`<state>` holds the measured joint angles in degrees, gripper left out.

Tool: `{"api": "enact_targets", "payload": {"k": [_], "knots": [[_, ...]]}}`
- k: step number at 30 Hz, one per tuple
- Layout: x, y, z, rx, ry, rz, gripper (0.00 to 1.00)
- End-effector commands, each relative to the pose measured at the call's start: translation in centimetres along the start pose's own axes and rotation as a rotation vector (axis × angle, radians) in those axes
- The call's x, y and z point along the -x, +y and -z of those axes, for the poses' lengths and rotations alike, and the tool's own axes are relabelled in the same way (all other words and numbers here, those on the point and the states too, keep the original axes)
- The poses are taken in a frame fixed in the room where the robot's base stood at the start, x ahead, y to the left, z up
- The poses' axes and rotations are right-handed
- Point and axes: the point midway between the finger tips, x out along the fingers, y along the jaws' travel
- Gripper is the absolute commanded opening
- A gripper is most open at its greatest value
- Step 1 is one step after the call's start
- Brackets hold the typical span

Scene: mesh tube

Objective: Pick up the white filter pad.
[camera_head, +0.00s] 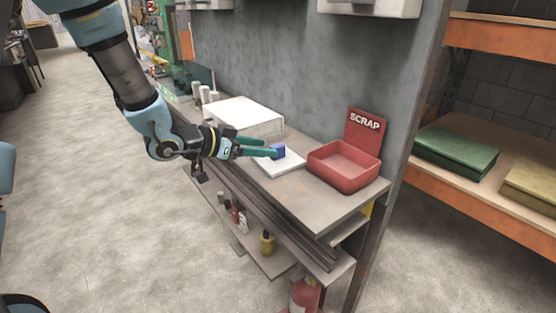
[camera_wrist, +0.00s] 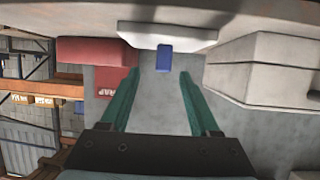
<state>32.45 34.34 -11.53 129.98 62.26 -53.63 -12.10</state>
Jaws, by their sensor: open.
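The white filter pad looks like a flat white slab (camera_head: 284,166) on the bench, between a white box and the red scrap bin. A small blue block (camera_head: 279,152) shows at the pad; I cannot tell if it is fixed to it. In the wrist view the white slab (camera_wrist: 168,38) is ahead, with the blue block (camera_wrist: 164,58) in front of it. My gripper (camera_head: 270,149) is open, its teal fingers reaching towards the block. In the wrist view the fingertips (camera_wrist: 160,73) are apart with the block just beyond the gap. Nothing is held.
The red bin (camera_head: 343,168) marked SCRAP stands right of the slab. The white box (camera_head: 240,116) stands left of it. A grey wall (camera_head: 300,70) rises behind the bench (camera_head: 328,203). Orange shelving (camera_head: 500,190) is at the right.

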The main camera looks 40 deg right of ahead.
Motion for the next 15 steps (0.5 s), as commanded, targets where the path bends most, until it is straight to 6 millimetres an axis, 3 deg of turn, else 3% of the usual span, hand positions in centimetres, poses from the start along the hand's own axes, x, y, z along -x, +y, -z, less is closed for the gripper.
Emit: {"api": "enact_targets", "payload": {"k": [7, 15], "knots": [[-1.9, 0.0, -0.2, 0.001, -0.001, -0.001, 0.62], [-5.6, -0.2, -0.6, 0.000, -0.001, 0.000, 0.62]]}}
